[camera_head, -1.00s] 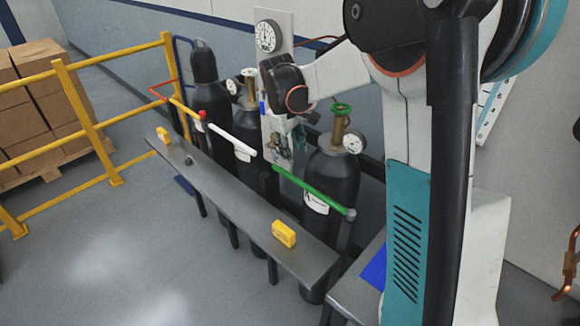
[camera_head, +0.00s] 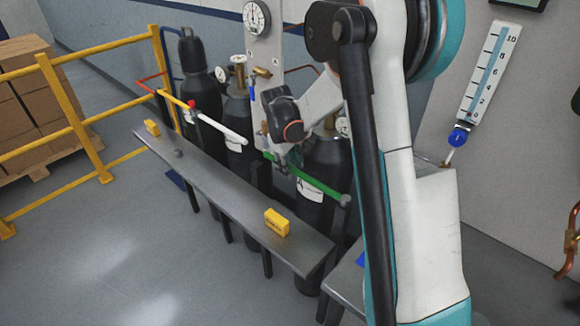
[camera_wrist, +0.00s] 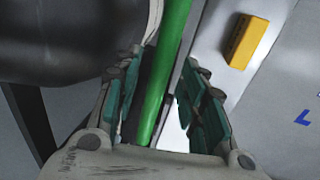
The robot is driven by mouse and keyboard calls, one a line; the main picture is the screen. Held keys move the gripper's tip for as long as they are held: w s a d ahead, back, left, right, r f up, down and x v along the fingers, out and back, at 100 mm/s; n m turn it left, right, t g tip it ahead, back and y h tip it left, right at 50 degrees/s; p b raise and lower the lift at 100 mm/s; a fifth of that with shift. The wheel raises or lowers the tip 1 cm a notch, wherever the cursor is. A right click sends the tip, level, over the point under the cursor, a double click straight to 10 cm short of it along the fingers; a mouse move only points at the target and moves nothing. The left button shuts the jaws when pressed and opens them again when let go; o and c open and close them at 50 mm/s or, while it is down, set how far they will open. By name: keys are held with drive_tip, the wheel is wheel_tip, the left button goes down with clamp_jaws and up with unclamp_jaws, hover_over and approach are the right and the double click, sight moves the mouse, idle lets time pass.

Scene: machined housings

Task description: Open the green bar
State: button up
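The green bar (camera_head: 318,186) runs in front of the right dark gas cylinder (camera_head: 330,165), its near end at a grey round knob (camera_head: 345,200). My gripper (camera_head: 282,165) is at the bar's far-left part, pointing down, its fingers small and partly hidden in the head view. In the wrist view the green bar (camera_wrist: 165,80) runs lengthwise between the two teal-padded fingers of my gripper (camera_wrist: 160,85). The fingers are spread, with a gap on either side of the bar. I cannot tell how deep the bar sits between them.
A grey bench (camera_head: 215,190) carries two yellow blocks (camera_head: 277,222) (camera_head: 152,127) in front of the cylinders. Yellow railings (camera_head: 70,110) stand at the left; the floor in front is clear.

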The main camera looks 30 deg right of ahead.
drive_tip(key=shift+c, duration=0.6)
clamp_jaws()
